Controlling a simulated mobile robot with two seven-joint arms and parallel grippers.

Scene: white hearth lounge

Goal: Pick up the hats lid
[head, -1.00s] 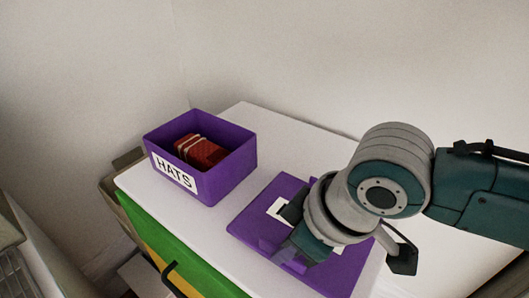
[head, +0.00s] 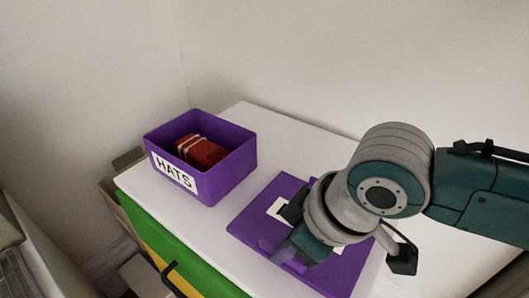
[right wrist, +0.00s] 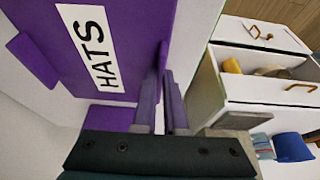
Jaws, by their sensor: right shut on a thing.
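The hats lid (head: 262,205) is a flat purple panel with a white label, on the white top near its right end. It also fills the upper left of the right wrist view (right wrist: 130,45), where its label reads HATS. My right gripper (head: 283,240) is over the lid's front part and shut on it. In the right wrist view the two fingers (right wrist: 162,105) are close together at the lid's edge. The wrist hides part of the lid, and I cannot tell whether it is clear of the surface. My left gripper is not in view.
An open purple HATS box (head: 231,172) with a red bundle (head: 202,152) inside stands left of the lid on the white top (head: 245,115). Walls rise behind. A green and yellow drawer front (head: 190,262) is below. The wrist view shows an open white drawer (right wrist: 262,88).

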